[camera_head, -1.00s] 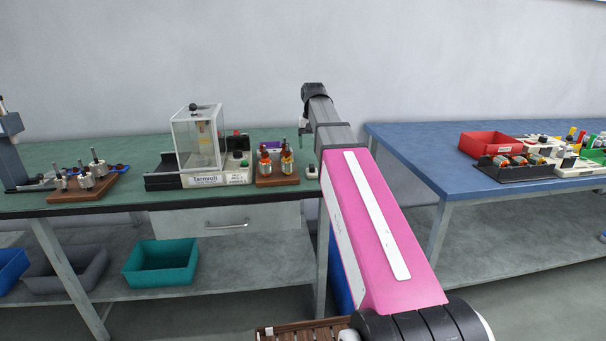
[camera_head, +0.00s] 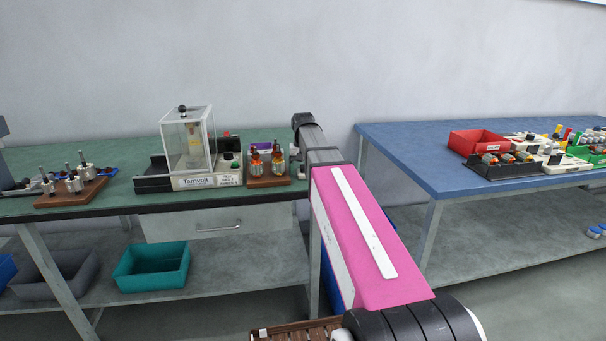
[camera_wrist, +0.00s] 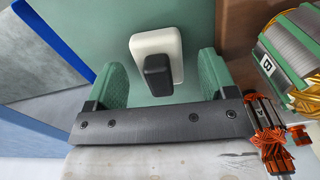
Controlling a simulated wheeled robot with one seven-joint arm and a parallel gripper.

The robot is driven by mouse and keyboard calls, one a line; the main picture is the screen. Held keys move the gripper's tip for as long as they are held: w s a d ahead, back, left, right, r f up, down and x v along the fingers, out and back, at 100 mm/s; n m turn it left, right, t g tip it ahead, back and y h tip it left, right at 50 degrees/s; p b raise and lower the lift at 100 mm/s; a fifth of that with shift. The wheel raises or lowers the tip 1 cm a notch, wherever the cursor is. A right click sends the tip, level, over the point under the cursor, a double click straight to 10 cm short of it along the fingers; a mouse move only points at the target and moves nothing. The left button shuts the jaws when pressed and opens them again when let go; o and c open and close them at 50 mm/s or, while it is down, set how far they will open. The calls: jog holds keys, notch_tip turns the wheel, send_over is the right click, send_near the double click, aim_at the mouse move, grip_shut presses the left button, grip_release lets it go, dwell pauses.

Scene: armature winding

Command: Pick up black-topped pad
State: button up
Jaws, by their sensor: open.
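The black-topped pad (camera_wrist: 175,45) is a small white rounded block with a black raised top, lying on the green bench top. In the wrist view it sits between the two green fingers of my gripper (camera_wrist: 160,68), its far end reaching slightly past their tips. The fingers are open, one on each side, with a gap to the pad on both sides. In the head view my arm hides most of the gripper and the area around the pad.
A wooden block (camera_head: 268,182) with orange-wound armatures stands close on the pad's right in the wrist view, with a winding (camera_wrist: 272,135) near the right finger. The Tarnvolt tester (camera_head: 190,150) stands farther left. The blue table (camera_head: 400,150) lies right, across a gap.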

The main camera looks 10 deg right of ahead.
aim_at(303, 166)
jog(key=shift+f, duration=0.2)
jog(key=c, duration=1)
jog(key=shift+r, duration=0.1)
notch_tip(303, 166, up, 10)
jog(key=shift+f, duration=0.1)
